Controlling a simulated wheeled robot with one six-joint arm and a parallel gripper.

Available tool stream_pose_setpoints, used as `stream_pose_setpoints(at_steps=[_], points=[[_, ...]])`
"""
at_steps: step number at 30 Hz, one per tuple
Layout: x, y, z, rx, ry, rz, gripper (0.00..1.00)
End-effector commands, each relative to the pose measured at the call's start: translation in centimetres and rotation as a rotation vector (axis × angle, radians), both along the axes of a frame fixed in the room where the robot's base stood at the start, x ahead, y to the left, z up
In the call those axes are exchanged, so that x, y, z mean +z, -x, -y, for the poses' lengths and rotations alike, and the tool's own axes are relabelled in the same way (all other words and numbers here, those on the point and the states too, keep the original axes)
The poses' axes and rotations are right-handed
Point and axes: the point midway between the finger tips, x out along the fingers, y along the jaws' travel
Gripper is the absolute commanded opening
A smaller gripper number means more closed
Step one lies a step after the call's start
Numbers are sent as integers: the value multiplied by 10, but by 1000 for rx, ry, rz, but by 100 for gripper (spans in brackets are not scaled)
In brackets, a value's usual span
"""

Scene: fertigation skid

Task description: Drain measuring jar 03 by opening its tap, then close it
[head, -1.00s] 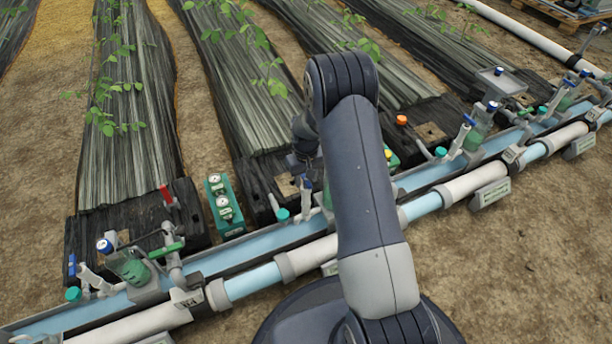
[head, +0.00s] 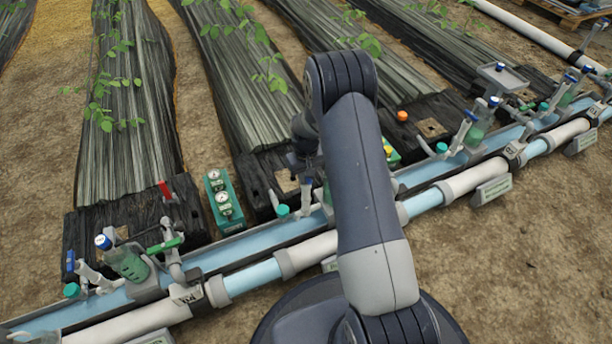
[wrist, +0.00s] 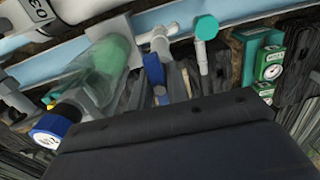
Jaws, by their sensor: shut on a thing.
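Measuring jar 03 (wrist: 100,68) is a clear jar with a blue-and-white cap, at the left of the wrist view. Green liquid shows at its base end. A plate with a 3 (wrist: 38,8) is on the pipe beside it. The tap's blue handle (wrist: 154,70) stands just right of the jar. In the head view, my gripper (head: 303,172) is down at this tap, left of my arm link, shut on the blue handle. My arm hides most of the jar in the head view.
A teal-capped fitting (wrist: 205,28) stands close right of the tap. A green box with two gauges (head: 222,200) is left of my gripper. Another jar (head: 128,264) stands at the left, with more farther right along the pipe. Bare soil lies in front.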

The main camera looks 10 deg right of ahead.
Motion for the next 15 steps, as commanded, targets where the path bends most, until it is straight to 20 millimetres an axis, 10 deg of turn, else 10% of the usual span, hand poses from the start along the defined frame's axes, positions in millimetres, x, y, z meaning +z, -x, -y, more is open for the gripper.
stream_pose_setpoints(at_steps=[15], points=[[0, 0, 0, 277, 0, 0, 0]])
